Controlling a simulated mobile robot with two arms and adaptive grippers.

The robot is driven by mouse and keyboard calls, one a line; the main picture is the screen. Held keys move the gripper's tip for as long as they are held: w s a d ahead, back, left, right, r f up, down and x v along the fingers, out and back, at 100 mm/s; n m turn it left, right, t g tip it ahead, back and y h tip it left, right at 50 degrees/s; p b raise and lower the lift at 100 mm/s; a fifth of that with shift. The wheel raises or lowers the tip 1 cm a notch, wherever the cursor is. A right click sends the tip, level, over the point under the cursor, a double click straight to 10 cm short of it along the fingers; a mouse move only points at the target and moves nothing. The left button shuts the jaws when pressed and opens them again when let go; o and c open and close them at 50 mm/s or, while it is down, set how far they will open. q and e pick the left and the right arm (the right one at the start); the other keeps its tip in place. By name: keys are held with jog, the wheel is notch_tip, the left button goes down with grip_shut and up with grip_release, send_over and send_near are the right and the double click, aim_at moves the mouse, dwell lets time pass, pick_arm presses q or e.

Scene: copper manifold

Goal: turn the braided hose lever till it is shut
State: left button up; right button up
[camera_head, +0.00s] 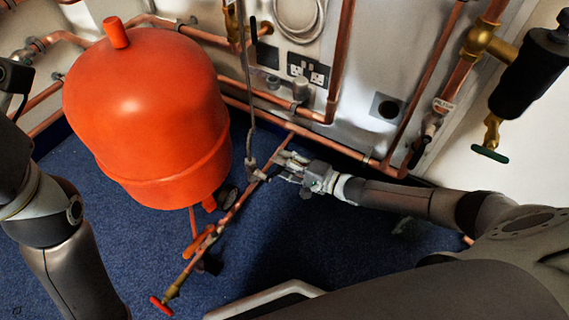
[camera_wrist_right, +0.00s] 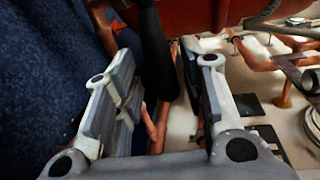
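The grey braided hose (camera_head: 247,80) hangs down from the top of the head view, left of my right gripper, and ends at a fitting on a sloping copper pipe. My right gripper (camera_head: 272,168) is beside this lower end. In the right wrist view my right gripper (camera_wrist_right: 160,95) has its fingers apart. A long black bar (camera_wrist_right: 156,50), perhaps the hose's lever, shows between them; I cannot tell whether they touch it. A grey hose (camera_wrist_right: 265,20) shows at the upper right there. No lever is clear at the gripper in the head view. My left gripper is out of view.
A large red vessel (camera_head: 150,110) stands left of the hose. Copper pipes (camera_head: 330,150) run along the wall behind my right gripper. A valve with a red handle (camera_head: 161,305) is at the sloping pipe's lower end. Blue carpet (camera_head: 330,235) lies open below.

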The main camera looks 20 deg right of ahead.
jog(key=v, duration=1.2)
